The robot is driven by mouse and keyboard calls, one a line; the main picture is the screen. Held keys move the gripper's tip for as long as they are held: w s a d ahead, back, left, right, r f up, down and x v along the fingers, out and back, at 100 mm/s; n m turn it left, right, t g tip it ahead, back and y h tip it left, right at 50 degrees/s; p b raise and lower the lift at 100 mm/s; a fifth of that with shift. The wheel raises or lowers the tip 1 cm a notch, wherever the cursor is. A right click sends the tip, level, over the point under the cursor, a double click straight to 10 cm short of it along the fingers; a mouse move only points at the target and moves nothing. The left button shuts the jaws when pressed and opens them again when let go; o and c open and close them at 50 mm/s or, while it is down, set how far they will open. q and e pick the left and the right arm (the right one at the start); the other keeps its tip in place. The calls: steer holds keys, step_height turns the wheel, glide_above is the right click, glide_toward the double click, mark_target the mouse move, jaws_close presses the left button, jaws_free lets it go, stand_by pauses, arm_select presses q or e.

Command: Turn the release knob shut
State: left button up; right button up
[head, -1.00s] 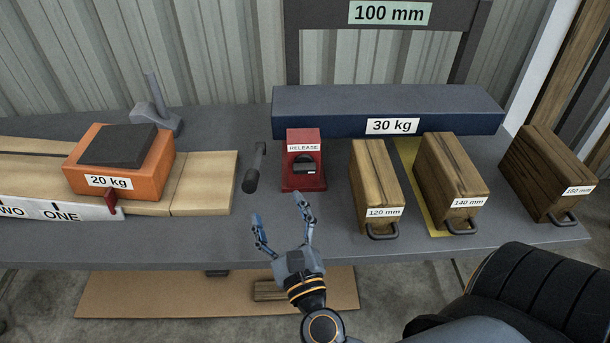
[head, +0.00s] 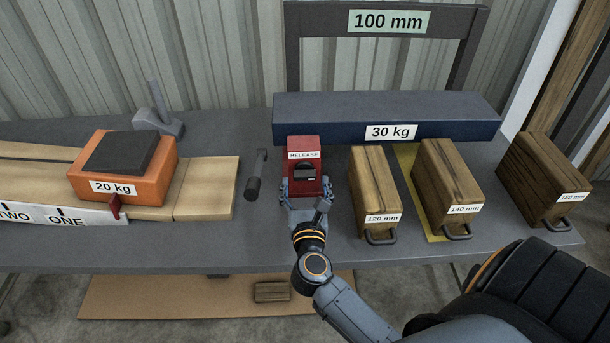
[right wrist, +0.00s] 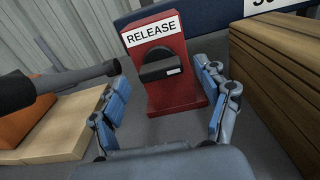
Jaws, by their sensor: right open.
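The release knob (head: 304,173) is a black knob on the front of a red block (head: 303,146) labelled RELEASE. In the right wrist view the knob (right wrist: 160,66) has its grip bar lying about level, with a small white mark near its right end. My right gripper (head: 305,190) is in front of the red block, fingers pointing at it. In the right wrist view its fingers (right wrist: 164,92) are spread wide, one to each side of the knob, with nothing between them. I cannot tell whether either finger touches the block. My left gripper is not in view.
A dark lever handle (head: 256,174) stands close left of the red block. The 120 mm wooden block (head: 375,190) is close on the right. A blue 30 kg bar (head: 340,117) lies behind. An orange 20 kg weight (head: 150,175) sits on boards at the left.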

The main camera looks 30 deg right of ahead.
mark_target(305, 174)
steer(key=shift+x, duration=1.15)
steer(key=c, duration=1.2)
steer(key=shift+o, duration=0.2)
